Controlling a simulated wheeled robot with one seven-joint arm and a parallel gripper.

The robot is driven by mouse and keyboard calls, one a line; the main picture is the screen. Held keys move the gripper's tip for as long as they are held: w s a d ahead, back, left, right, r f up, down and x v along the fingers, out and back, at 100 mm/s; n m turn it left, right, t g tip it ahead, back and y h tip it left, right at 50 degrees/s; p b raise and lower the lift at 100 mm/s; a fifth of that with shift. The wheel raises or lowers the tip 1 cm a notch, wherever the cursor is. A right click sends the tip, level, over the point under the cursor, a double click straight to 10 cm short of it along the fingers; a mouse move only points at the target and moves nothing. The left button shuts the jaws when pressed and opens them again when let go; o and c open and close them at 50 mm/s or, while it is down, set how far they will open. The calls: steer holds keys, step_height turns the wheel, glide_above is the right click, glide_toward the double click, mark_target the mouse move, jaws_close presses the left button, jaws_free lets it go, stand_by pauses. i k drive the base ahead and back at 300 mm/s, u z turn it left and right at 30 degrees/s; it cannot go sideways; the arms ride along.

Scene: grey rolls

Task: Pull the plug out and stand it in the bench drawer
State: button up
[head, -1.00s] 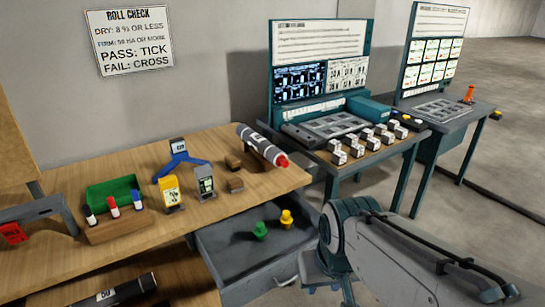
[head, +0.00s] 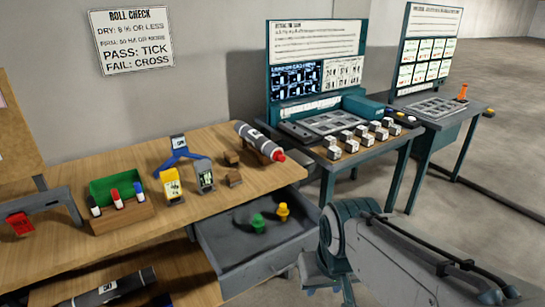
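A red plug (head: 279,155) sits in the near end of a dark grey roll (head: 256,139), which lies on brown blocks at the right end of the wooden bench. The bench drawer (head: 228,267) is pulled open below that end. A green plug (head: 258,224) and a yellow plug (head: 283,212) stand upright in it, with bare floor around them. My arm shows at the lower right, beside the drawer and away from the red plug. My gripper cannot be made out, so what it holds is hidden.
On the bench stand a green bin (head: 115,189) with markers before it, a yellow device (head: 172,186), a grey device (head: 204,176) and a blue stand (head: 181,155). Another roll (head: 108,291) lies on the lower shelf. A teal-framed table (head: 350,152) stands beyond the drawer.

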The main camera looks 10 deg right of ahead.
mark_target(283, 237)
steer(key=z, duration=0.85)
steer(key=i, duration=1.1)
steer(key=u, duration=0.05)
